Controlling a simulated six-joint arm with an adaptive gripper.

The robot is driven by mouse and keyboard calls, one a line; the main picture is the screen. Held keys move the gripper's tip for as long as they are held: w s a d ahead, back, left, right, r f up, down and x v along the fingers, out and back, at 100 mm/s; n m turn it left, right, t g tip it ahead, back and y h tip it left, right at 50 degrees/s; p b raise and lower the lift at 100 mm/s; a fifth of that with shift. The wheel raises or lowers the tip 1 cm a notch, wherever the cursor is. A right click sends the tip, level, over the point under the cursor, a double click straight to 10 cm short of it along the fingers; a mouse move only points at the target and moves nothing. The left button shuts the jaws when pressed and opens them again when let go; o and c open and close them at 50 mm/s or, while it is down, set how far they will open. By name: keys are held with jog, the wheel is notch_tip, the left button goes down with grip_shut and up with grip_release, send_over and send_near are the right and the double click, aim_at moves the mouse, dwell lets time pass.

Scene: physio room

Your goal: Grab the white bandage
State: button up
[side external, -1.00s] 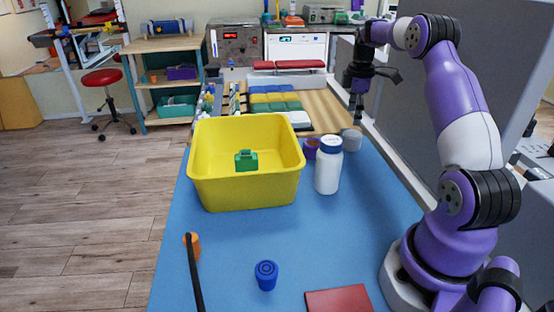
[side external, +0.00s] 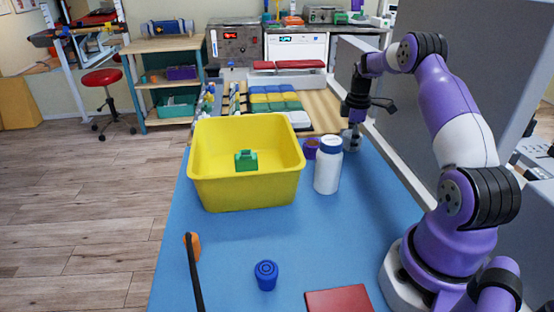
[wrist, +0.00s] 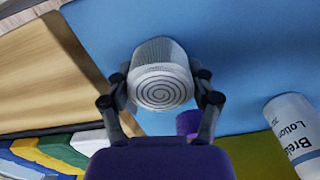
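The white bandage (wrist: 160,82) is a roll with a spiral on its end, standing on the blue table in the wrist view. My gripper (wrist: 161,88) has one finger on each side of it, open, with narrow gaps that make contact hard to judge. In the side external view, my gripper (side external: 351,134) points down at the bandage (side external: 353,146) near the far right of the blue table, partly covering it.
A white bottle (side external: 328,166) and a purple roll (side external: 310,148) stand close to the left of the bandage. A yellow bin (side external: 245,190) holding a green block (side external: 246,160) is further left. A grey partition (side external: 450,80) rises behind my arm.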

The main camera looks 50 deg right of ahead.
jog(key=shift+c, duration=0.9)
